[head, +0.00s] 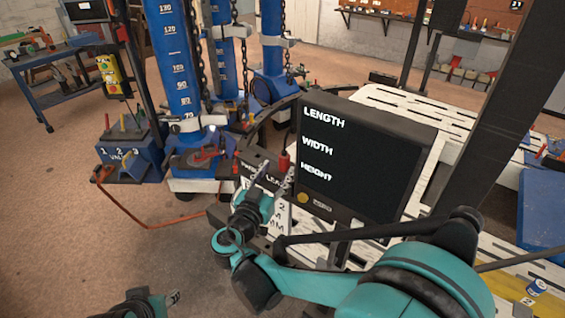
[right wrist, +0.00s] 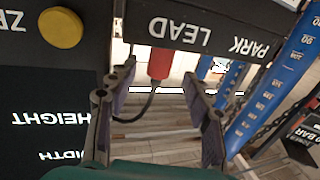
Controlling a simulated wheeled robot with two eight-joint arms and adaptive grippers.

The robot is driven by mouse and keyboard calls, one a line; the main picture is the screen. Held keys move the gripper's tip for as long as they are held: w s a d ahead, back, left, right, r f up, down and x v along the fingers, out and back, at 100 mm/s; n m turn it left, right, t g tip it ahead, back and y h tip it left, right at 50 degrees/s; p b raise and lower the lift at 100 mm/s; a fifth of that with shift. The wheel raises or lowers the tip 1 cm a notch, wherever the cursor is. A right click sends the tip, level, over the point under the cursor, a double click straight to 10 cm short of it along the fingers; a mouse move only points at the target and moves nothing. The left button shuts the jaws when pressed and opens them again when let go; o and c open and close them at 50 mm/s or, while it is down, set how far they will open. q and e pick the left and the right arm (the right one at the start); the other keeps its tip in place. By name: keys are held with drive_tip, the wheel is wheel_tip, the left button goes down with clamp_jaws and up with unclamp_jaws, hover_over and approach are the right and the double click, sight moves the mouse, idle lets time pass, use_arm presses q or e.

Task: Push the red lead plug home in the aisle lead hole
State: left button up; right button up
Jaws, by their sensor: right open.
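The red lead plug (head: 283,160) stands upright beside the black display in the head view. In the right wrist view the red plug (right wrist: 160,64) sits at the edge of a dark panel (right wrist: 200,32) lettered LEAD and PARK, with a black cable curving from it. My right gripper (head: 278,168) is open at the plug; in the right wrist view its fingers (right wrist: 160,84) are spread, apart from the plug, with the plug's red body between their tips. The aisle lead hole cannot be made out, nor how deep the plug sits. My left gripper (head: 168,299) shows only partly at the bottom edge.
The display (head: 365,150) lettered LENGTH, WIDTH, HEIGHT stands right of the plug, with a yellow button (head: 303,197) on its lower edge. Blue posts (head: 172,65) with chains rise behind at left. A slotted white bench (head: 465,135) lies beyond. An orange hose (head: 140,221) crosses the floor.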

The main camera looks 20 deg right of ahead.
drive_tip(key=v, duration=0.6)
drive_tip(key=shift+s, duration=0.15)
drive_tip(key=shift+a, duration=0.1)
